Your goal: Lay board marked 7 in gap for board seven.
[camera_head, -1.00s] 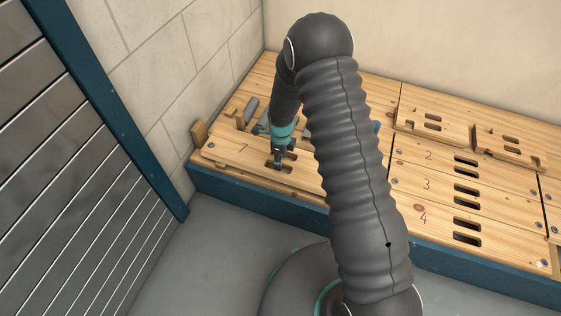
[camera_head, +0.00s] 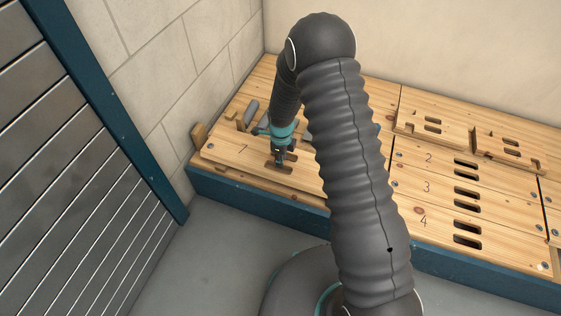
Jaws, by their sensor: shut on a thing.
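The board marked 7 (camera_head: 232,148) is a light wooden plank with dark slots, at the front left of the wooden deck. My gripper (camera_head: 279,163) is shut on this board at its slots, pointing down. The board lies nearly flat at the deck's front edge; I cannot tell whether it is seated or slightly raised. My arm hides its right end. The gap for board seven cannot be made out under and around the board.
Boards marked 2 (camera_head: 430,156), 3 (camera_head: 428,187) and 4 (camera_head: 424,219) lie flat to the right. Two loose slotted boards (camera_head: 433,126) (camera_head: 512,147) lie behind them. A small wooden block (camera_head: 199,134) stands by the left wall. A slatted shutter (camera_head: 60,190) is at far left.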

